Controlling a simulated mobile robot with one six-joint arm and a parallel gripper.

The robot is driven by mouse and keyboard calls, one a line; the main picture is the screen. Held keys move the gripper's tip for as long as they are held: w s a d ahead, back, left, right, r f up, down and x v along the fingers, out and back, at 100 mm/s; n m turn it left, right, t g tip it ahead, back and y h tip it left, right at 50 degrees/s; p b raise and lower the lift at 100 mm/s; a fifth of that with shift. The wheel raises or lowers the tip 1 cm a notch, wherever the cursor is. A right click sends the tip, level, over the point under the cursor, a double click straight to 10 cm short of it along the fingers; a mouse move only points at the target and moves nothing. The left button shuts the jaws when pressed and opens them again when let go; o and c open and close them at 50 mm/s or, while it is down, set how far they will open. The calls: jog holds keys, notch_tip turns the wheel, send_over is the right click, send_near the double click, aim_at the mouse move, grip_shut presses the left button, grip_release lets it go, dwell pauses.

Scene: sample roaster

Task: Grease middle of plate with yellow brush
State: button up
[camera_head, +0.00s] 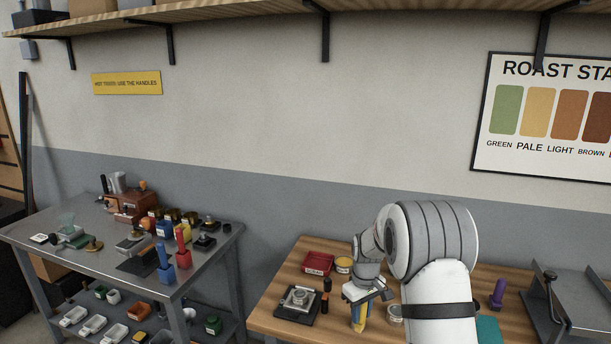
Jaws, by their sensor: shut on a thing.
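My gripper (363,298) points down over the wooden table, right of the black square device. It is shut on the yellow brush (360,319), whose yellow body shows below the jaws with a dark blue part beside it. The brush's lower end is close to the table; I cannot tell if it touches. I cannot tell which surface is the task's plate. My arm hides part of the table's middle.
The wooden table (262,318) also holds a black square device with a round metal top (298,300), a red tray (319,263), a yellow-rimmed tin (344,265) and a purple upright item (497,294).

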jog(key=s+f+m, duration=0.6)
jog(key=s+f, duration=0.2)
jog(key=s, duration=0.3)
jog(key=shift+s, duration=0.2)
jog(key=shift+f, duration=0.1)
